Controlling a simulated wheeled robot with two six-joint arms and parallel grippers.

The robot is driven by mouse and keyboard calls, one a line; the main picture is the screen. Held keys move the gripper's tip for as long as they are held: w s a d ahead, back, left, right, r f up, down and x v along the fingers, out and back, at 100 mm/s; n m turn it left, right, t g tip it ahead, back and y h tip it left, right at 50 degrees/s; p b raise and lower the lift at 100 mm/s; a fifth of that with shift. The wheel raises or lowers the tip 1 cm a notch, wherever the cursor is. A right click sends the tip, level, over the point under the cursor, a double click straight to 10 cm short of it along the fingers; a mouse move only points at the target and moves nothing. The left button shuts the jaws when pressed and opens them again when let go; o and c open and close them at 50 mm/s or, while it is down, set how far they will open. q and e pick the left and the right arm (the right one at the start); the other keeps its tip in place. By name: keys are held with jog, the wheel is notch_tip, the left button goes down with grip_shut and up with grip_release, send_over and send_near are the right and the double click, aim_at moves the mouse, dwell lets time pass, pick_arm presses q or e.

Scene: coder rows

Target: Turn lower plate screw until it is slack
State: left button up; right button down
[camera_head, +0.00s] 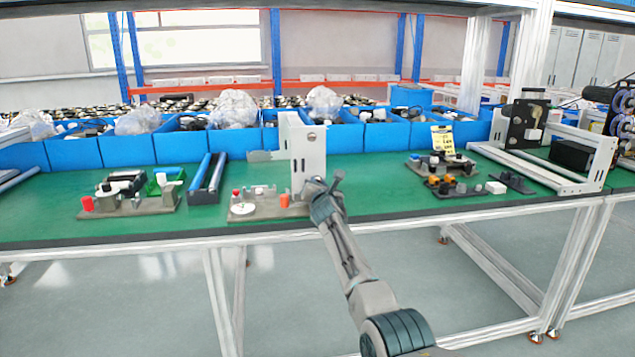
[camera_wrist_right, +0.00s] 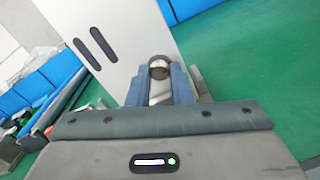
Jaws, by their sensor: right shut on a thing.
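A white upright plate (camera_head: 308,155) stands on the green bench, with a round screw-like part (camera_head: 311,137) high on its face. In the right wrist view the plate (camera_wrist_right: 110,40) fills the upper left, with two dark slots. My right gripper (camera_head: 322,184) is at the plate's lower part and hides the lower screw in the head view. In the right wrist view its two blue-grey fingers (camera_wrist_right: 159,82) are shut around the lower plate screw (camera_wrist_right: 159,67), whose round end shows between the tips. My left gripper is not in view.
Blue bins (camera_head: 240,140) line the back of the bench. A fixture with a red knob (camera_head: 243,206) stands close left of the plate. Another small fixture (camera_head: 440,165) and a white frame (camera_head: 540,175) are to the right. Green bench top (camera_head: 380,190) is bare right of my gripper.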

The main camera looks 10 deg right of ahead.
jog(key=n+p, duration=0.1)
jog(key=n, duration=0.1)
jog(key=n+p, duration=0.2)
jog(key=shift+r, duration=0.3)
jog(key=n+p, duration=0.1)
jog(key=n, duration=0.2)
jog(key=shift+f+n, duration=0.1)
jog(key=shift+n, duration=0.2)
jog(key=shift+s+f+n+p, duration=0.15)
jog(key=shift+n+p, duration=0.15)
jog(key=shift+n, duration=0.5)
jog(key=c, duration=1.4)
grip_release()
jog(key=shift+c, duration=0.2)
jog(key=m+b, duration=0.1)
jog(key=m, duration=0.3)
jog(key=shift+f, duration=0.15)
jog(key=m+b, duration=0.1)
jog(key=m, duration=0.4)
jog(key=shift+m, duration=0.4)
